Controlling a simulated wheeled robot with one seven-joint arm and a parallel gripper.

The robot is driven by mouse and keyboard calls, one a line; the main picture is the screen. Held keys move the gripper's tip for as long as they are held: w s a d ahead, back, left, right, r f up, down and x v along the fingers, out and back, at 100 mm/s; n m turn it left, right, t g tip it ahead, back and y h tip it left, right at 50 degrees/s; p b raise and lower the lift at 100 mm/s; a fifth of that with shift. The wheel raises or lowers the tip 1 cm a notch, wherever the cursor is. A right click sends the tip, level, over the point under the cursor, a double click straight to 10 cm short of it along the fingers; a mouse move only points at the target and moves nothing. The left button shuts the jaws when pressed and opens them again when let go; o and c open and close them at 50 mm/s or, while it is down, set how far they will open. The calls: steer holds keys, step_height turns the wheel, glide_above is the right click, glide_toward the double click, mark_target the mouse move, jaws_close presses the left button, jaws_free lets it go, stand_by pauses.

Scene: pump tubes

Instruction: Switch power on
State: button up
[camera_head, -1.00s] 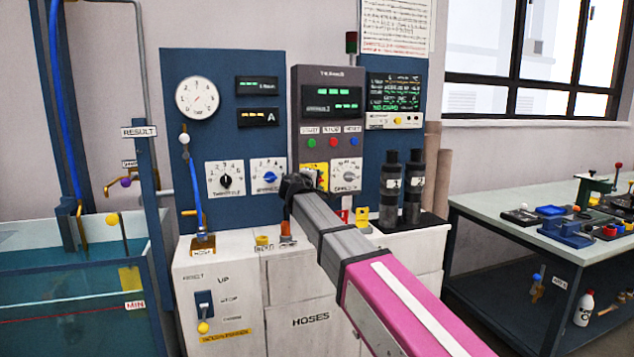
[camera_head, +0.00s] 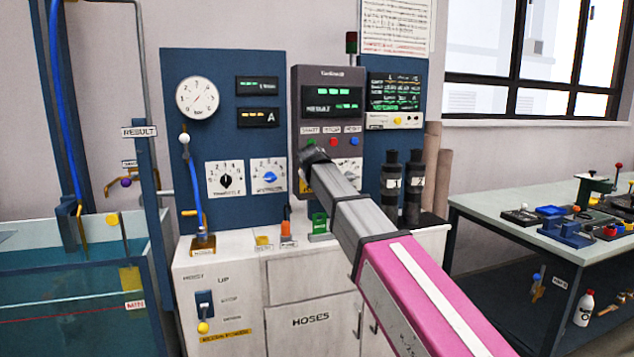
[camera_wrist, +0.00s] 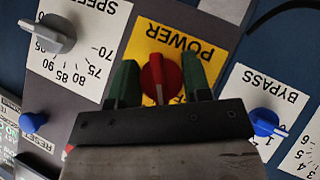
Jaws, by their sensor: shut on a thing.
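The red power knob (camera_wrist: 154,78) sits on a yellow plate (camera_wrist: 180,38) marked POWER, upside down in the wrist view. It has a light pointer line that runs toward the bottom of that view. My gripper (camera_wrist: 160,66) has its two dark green fingers on either side of the knob and is shut on it. In the head view, the end of my arm covers the knob and most of the plate, on the grey control column (camera_head: 330,78). The fingers cannot be made out there.
The grey SPEED knob (camera_wrist: 54,34) and the blue BYPASS knob (camera_wrist: 264,121) flank the plate in the wrist view. A blue RESET button (camera_wrist: 33,122) is near the left edge. Two dark cylinders (camera_head: 390,185) stand right of my arm. Green digits show on the display (camera_head: 332,100).

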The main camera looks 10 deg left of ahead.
steer(key=m+g+y, duration=0.2)
steer(key=y, duration=0.1)
steer(key=shift+g+y, duration=0.3)
steer(key=shift+m, duration=0.3)
stand_by(0.3)
steer(key=o, duration=0.8)
steer(key=shift+s, duration=0.1)
steer(key=v, duration=1)
steer(key=shift+d+r, duration=0.3)
steer(key=shift+s, duration=0.1)
steer(key=shift+s, duration=0.1)
